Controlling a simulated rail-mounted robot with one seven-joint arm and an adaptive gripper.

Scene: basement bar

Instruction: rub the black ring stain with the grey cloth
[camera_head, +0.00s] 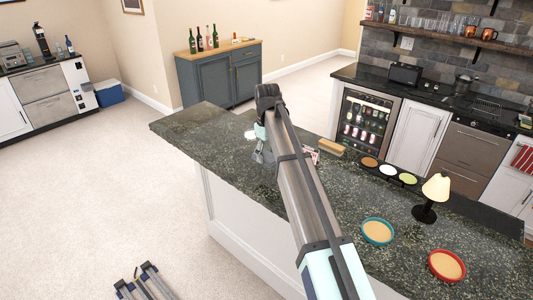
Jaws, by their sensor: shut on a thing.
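My arm reaches out over the dark speckled stone counter (185,124). My gripper (262,156) is small in the view, low over the counter's left part, and partly hidden behind my arm. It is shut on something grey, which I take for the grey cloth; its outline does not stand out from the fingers. A small bright white patch (250,135) shows just left of the gripper. I cannot make out the black ring stain; the dark stone or my arm may hide it.
Right of my arm are a wooden-backed brush (331,147), several small coloured discs (388,170), a lamp (433,192), a teal-rimmed bowl (377,232) and a red-rimmed bowl (446,266). A red-and-white item (312,155) lies beside my arm. The counter's left end is clear.

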